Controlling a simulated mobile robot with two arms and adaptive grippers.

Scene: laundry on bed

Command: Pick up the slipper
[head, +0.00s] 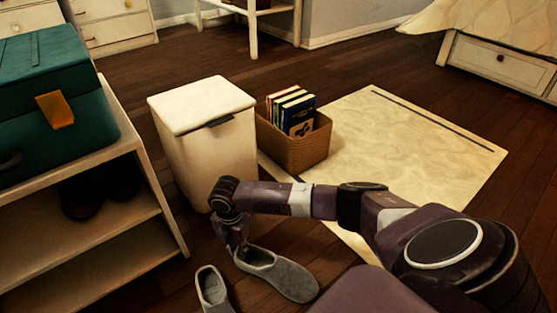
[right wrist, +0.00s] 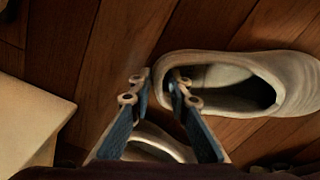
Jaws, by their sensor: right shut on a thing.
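Two grey slippers lie on the dark wood floor in the head view. The right-hand slipper (head: 285,278) is at the fingertips of my right gripper (head: 240,250), which points down at its heel end. In the right wrist view my gripper (right wrist: 158,85) is shut on the rim of this slipper (right wrist: 295,82), one finger inside the opening and one outside. The other slipper (head: 208,286) lies to the left; part of it (right wrist: 150,140) shows between and below the fingers in the wrist view. I cannot tell whether the held slipper is off the floor. My left gripper is not in view.
A shelf (head: 150,190) with a teal case (head: 60,110) is at left. A cream rug (head: 410,140) lies at right.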

